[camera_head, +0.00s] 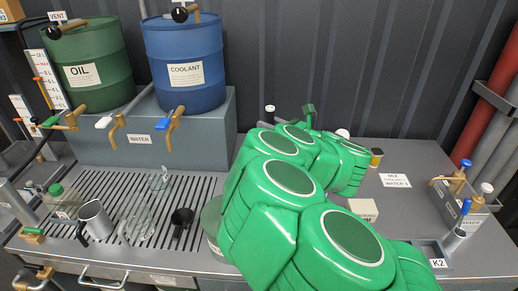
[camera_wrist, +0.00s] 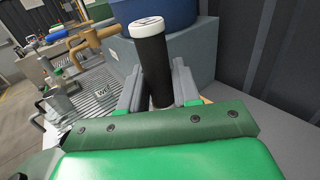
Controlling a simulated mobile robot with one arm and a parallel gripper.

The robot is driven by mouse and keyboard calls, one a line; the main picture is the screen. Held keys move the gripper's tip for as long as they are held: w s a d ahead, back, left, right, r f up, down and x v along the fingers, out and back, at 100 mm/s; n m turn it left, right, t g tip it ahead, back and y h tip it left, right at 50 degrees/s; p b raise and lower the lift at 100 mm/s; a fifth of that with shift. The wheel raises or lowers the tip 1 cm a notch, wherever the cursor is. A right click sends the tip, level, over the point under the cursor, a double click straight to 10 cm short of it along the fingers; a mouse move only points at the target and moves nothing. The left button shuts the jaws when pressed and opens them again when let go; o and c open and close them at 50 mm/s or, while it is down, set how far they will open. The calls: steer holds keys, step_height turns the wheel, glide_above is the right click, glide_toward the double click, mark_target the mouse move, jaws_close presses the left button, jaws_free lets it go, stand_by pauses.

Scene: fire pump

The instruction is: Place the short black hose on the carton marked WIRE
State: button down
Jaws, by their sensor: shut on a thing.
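In the wrist view my gripper (camera_wrist: 158,90) is shut on a black cylinder with a white end, which looks like the short black hose (camera_wrist: 152,65). It stands roughly upright between the two grey fingers, and its lower end is hidden behind my wrist. In the head view my green arm hides the gripper and most of what it holds. A small pale carton (camera_head: 363,208) stands on the bench right of my arm. Its print is too small to read, so I cannot tell whether it is the one marked WIRE.
A green OIL drum (camera_head: 90,65) and a blue COOLANT drum (camera_head: 184,62) stand on a grey tank (camera_head: 205,135) at the back left. A slatted drain (camera_head: 125,205) holds a metal cup (camera_head: 95,220) and glassware. Valves (camera_head: 462,195) stand at right.

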steer(key=shift+s+a+r, duration=0.25)
steer(key=shift+s+a, duration=0.05)
steer(key=shift+s, duration=0.05)
steer(key=shift+w+a+f, duration=0.55)
steer(key=shift+w+f, duration=1.05)
steer(key=shift+w, duration=0.6)
steer(key=shift+w+a+f, duration=0.6)
steer(key=shift+w+f, duration=1)
steer(key=shift+w, duration=0.65)
steer(key=shift+w+a+f, duration=0.55)
steer(key=shift+w+f, duration=1.05)
steer(key=shift+w, duration=0.6)
steer(key=shift+f, duration=1.65)
steer(key=c, duration=0.8)
jaws_free()
